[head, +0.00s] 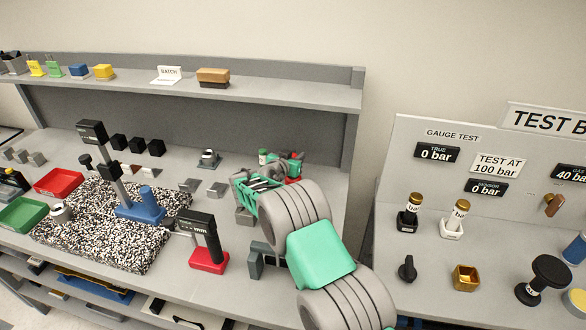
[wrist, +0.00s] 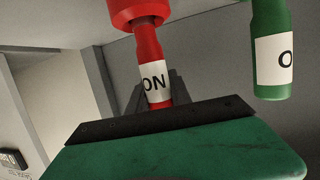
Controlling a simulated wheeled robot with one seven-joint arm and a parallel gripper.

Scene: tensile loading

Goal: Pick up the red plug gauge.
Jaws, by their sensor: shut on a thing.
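The red plug gauge (wrist: 150,55) has a white label reading "ON" and a wider red collar at the top of the wrist view. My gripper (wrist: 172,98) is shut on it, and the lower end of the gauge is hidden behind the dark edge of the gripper. A green gauge (wrist: 271,50) with a white label is beside it at the right, apart from the gripper. In the head view my gripper (head: 284,167) is at the right end of the workbench, and the red gauge is mostly hidden there.
A red-based "mm" gauge (head: 208,262) and a speckled slab (head: 105,240) with a blue-based stand (head: 140,208) lie left. A shelf (head: 310,92) runs above the bench. A test bench (head: 430,235) stands right.

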